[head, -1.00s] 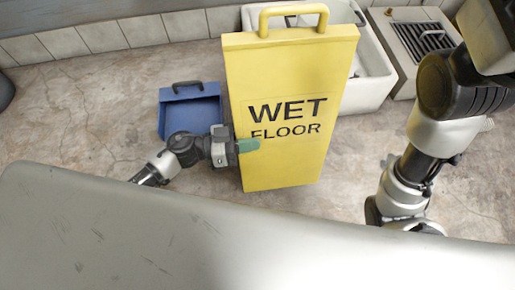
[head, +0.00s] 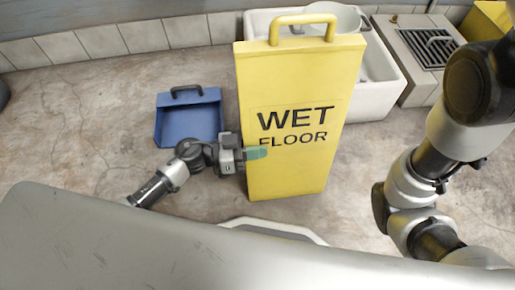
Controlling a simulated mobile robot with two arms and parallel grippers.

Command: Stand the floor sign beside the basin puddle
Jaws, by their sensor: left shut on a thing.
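The yellow floor sign (head: 290,165), lettered WET FLOOR and with a handle on top, is upright in the middle of the head view. My left gripper (head: 252,155) is shut on its left edge, with a green fingertip across the front face. Whether the sign's bottom touches the floor I cannot tell. The white basin (head: 375,95) stands behind the sign against the wall, partly hidden by it. No puddle can be made out. My right arm shows at the right, but its gripper is out of view.
A blue dustpan (head: 188,122) lies on the floor left of the sign. A grey unit with a dark grate (head: 440,50) stands right of the basin, and a yellow object (head: 488,20) is at the upper right corner. Open floor lies at the left.

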